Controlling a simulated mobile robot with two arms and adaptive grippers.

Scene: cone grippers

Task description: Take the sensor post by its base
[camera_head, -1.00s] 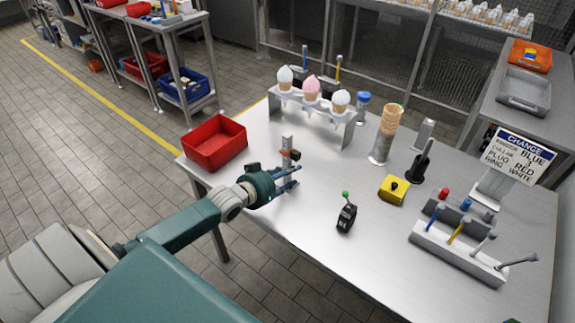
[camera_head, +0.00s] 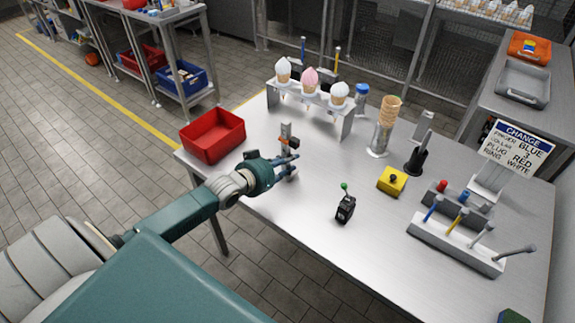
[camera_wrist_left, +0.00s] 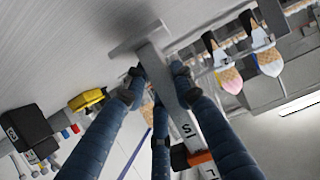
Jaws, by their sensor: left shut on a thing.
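The sensor post (camera_head: 286,133) is a slim grey upright with an orange and black block on it, at the near left of the table, right of the red bin. My left gripper (camera_head: 290,161) is shut on its lower part, below the orange block. In the left wrist view, blue fingers (camera_wrist_left: 158,85) close around the grey post (camera_wrist_left: 157,65), near its flat bar-shaped base (camera_wrist_left: 138,38). I cannot tell whether the base touches the table.
A red bin (camera_head: 192,153) stands left of the post. Behind is a rack (camera_head: 346,127) with ice-cream cones. A black device (camera_head: 345,210) with a green knob and a yellow block (camera_head: 391,182) lie to the right. The tabletop (camera_head: 310,240) in front is bare.

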